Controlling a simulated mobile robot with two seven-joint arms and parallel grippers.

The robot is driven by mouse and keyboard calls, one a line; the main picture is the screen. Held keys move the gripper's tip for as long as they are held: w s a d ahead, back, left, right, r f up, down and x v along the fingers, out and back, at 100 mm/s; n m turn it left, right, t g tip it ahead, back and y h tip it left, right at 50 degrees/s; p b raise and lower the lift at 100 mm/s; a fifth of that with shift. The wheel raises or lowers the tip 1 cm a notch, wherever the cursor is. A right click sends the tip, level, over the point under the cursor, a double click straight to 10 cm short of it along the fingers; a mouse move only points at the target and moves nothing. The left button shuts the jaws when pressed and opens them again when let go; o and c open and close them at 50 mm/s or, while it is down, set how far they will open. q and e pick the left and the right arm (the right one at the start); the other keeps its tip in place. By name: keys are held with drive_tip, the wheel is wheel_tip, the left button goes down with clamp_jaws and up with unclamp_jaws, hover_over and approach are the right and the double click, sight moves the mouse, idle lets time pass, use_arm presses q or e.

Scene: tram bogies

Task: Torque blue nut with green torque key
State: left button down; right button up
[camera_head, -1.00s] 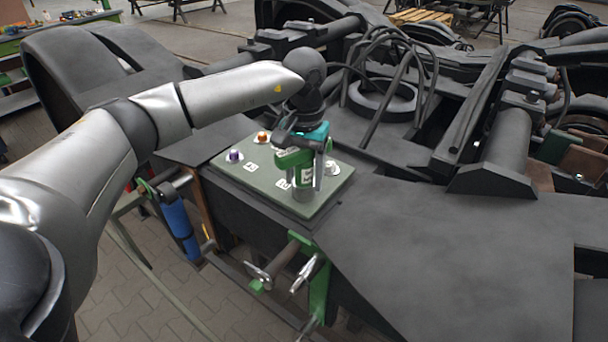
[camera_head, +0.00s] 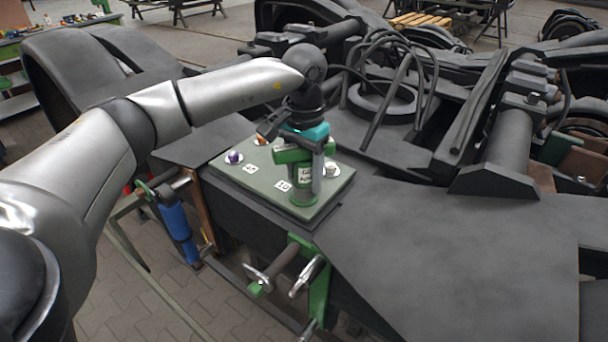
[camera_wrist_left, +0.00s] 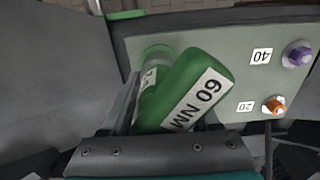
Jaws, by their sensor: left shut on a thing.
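The green torque key (camera_head: 303,175) stands roughly upright over the front corner of the grey-green plate (camera_head: 323,200). In the left wrist view the key (camera_wrist_left: 200,90) carries a white "60 NM" label, and its lower end meets or nearly meets the plate. My left gripper (camera_head: 306,160) is shut on the key from above. Its dark body also shows at the bottom of the left wrist view. I see no blue nut; the key and gripper cover part of the plate. My right gripper is not in view.
A purple nut (camera_head: 234,157) sits at the plate's left, marked 40 in the wrist view. An orange nut (camera_wrist_left: 273,105) is beside a 20 label. A pale nut (camera_head: 331,169) is right of the key. Dark bogie frame surrounds the plate.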

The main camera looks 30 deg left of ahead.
sight(304, 151)
use_arm(q)
drive_tip(key=shift+r+p, duration=1.7)
drive_tip(key=shift+r, duration=1.2)
drive_tip(key=shift+f, duration=0.1)
